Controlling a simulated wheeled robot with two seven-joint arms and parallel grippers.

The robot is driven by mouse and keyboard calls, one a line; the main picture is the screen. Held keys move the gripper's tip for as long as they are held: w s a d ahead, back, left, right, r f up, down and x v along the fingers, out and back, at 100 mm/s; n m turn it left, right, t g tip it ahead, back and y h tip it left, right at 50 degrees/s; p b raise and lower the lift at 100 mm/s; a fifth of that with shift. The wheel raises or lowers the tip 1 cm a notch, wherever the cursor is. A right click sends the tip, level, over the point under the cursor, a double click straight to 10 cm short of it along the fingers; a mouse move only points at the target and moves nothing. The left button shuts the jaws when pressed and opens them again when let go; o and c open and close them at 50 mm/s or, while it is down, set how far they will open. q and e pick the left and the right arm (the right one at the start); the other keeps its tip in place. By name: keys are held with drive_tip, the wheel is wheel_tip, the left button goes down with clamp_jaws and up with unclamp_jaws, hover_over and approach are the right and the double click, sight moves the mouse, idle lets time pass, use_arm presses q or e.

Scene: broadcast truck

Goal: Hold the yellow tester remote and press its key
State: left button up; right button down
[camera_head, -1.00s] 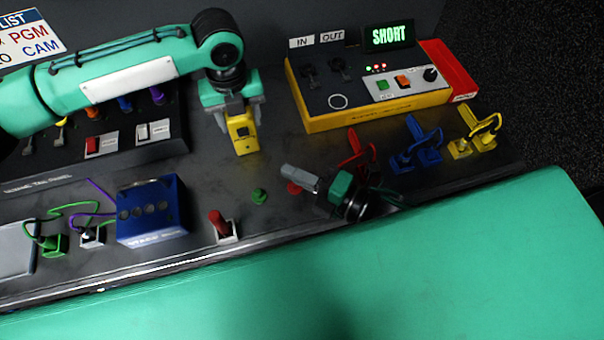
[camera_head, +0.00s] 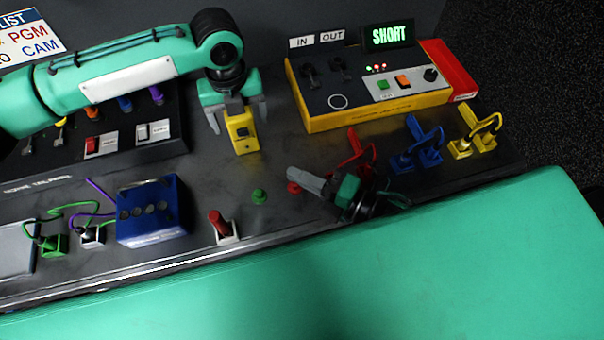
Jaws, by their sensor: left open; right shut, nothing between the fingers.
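The yellow tester remote (camera_head: 243,144) stands on the dark bench, with a dark patch on its upper face; I cannot make out its key clearly. My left gripper (camera_head: 239,124) hangs over it, open, with one finger on each side. The fingers look clear of its sides, and the gripper hides the remote's far end. My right gripper (camera_head: 292,173) is shut and empty, low over the front of the bench, to the right of the remote and apart from it. It points left, close to a red button.
A yellow tester box (camera_head: 375,117) with a display (camera_head: 389,35) reading SHORT stands at back right. A green button (camera_head: 259,196), red switch (camera_head: 221,222) and blue box (camera_head: 150,211) are in front.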

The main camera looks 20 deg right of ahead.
use_arm(q)
wheel_tip(320, 180, up, 12)
idle(0.4)
drive_tip(key=shift+f, duration=0.1)
